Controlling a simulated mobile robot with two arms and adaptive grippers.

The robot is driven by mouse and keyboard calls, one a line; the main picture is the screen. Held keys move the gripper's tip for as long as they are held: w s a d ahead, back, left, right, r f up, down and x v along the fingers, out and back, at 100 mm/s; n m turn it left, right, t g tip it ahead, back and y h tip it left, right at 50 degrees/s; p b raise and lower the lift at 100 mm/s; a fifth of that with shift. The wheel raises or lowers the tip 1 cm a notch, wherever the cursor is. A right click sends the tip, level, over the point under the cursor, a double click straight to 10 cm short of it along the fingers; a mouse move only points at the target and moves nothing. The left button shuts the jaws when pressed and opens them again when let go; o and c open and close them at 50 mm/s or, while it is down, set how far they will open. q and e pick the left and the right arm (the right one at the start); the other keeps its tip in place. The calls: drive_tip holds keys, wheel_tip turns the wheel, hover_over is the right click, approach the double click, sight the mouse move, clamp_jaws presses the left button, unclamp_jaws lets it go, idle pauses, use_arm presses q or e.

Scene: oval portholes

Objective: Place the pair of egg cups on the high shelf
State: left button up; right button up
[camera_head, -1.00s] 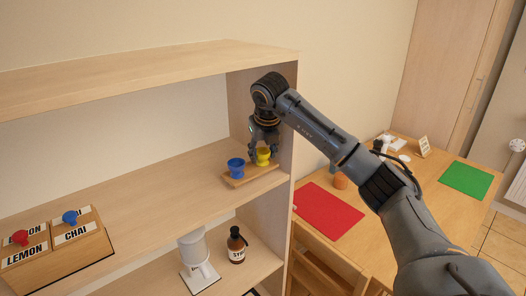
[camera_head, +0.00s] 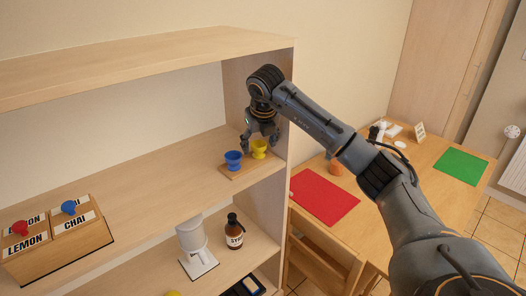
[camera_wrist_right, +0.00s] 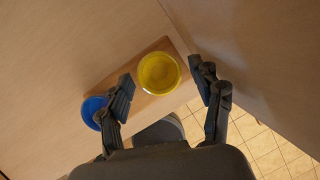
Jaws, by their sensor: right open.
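A blue egg cup (camera_head: 233,160) and a yellow egg cup (camera_head: 259,149) stand upright side by side on a small wooden tray (camera_head: 232,175) on the middle shelf board, near its right end. My right gripper (camera_head: 260,145) is just above and behind the cups, open and empty. In the right wrist view its fingers (camera_wrist_right: 163,92) are spread on either side of the yellow cup (camera_wrist_right: 159,73), apart from it. The left finger partly covers the blue cup (camera_wrist_right: 93,112). My left gripper is not in view.
The upper board (camera_head: 150,65) runs above, and the shelf's side panel (camera_head: 285,110) is close right of my gripper. A tea box (camera_head: 60,240) stands left; a syrup bottle (camera_head: 234,232) is below. A table with a red mat (camera_head: 325,196) is right.

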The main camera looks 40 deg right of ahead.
drive_tip(key=b+v, duration=0.1)
drive_tip(key=v, duration=0.1)
drive_tip(key=shift+s+a+r, duration=0.15)
drive_tip(key=shift+r, duration=0.1)
drive_tip(key=s+a+b, duration=0.4)
drive_tip(key=s+a, duration=0.1)
drive_tip(key=s, duration=0.5)
drive_tip(key=shift+s, duration=0.4)
